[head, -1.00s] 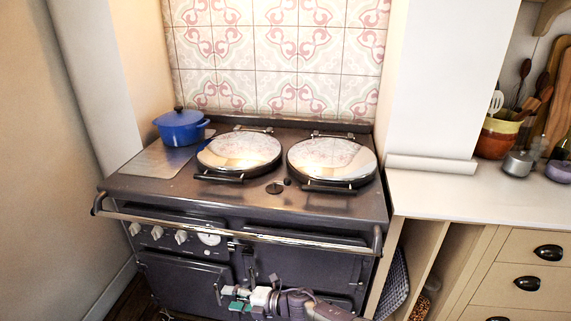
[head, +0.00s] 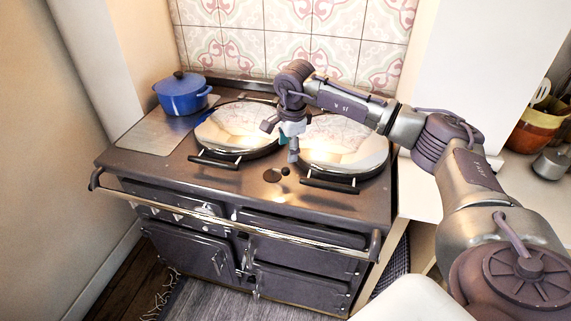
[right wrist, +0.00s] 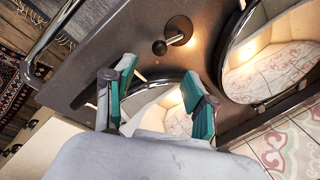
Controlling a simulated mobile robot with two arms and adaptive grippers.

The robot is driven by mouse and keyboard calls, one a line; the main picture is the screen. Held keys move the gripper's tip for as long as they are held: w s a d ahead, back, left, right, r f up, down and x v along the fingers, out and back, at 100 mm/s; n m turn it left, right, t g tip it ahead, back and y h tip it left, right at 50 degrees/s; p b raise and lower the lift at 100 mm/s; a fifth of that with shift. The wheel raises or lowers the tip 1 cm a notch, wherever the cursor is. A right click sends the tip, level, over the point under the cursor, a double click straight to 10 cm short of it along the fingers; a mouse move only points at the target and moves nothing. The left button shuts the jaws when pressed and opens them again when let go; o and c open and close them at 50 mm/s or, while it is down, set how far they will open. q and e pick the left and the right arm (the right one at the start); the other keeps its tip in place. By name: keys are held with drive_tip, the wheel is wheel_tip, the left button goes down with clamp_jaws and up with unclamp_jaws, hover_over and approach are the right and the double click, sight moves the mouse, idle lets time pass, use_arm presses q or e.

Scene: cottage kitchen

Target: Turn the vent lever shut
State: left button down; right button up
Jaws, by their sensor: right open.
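The vent lever (head: 285,171) is a small dark knob beside a round dark disc (head: 272,176) on the stove top, between the fronts of the two lids. In the right wrist view the lever (right wrist: 159,47) shows as a ball-ended arm reaching across the disc (right wrist: 179,29). My right gripper (head: 281,141) hangs above the stove, pointing down, a little behind the lever. Its teal-padded fingers (right wrist: 158,74) are apart with nothing held, and the lever lies beyond the tips, not touched. My left gripper is out of view.
Two shiny round lids, left (head: 236,129) and right (head: 343,142), flank the lever with handles at their fronts. A blue pot (head: 183,96) stands at the back left. A chrome rail (head: 225,225) runs along the stove's front. The counter lies at right.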

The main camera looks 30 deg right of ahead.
sight(286, 169)
drive_tip(key=f, duration=0.3)
drive_tip(key=w+f+p, duration=0.1)
drive_tip(key=f, duration=0.2)
drive_tip(key=f+p, duration=0.1)
drive_tip(key=f, duration=0.2)
drive_tip(key=shift+w+d, duration=0.25)
drive_tip(key=shift+w, duration=0.15)
drive_tip(key=shift+f, duration=0.4)
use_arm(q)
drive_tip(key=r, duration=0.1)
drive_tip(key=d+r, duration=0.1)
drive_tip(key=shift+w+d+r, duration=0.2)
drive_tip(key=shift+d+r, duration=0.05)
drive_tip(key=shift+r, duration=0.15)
use_arm(e)
drive_tip(key=shift+d, duration=0.1)
drive_tip(key=shift+c, duration=0.2)
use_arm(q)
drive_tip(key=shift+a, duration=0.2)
use_arm(e)
clamp_jaws()
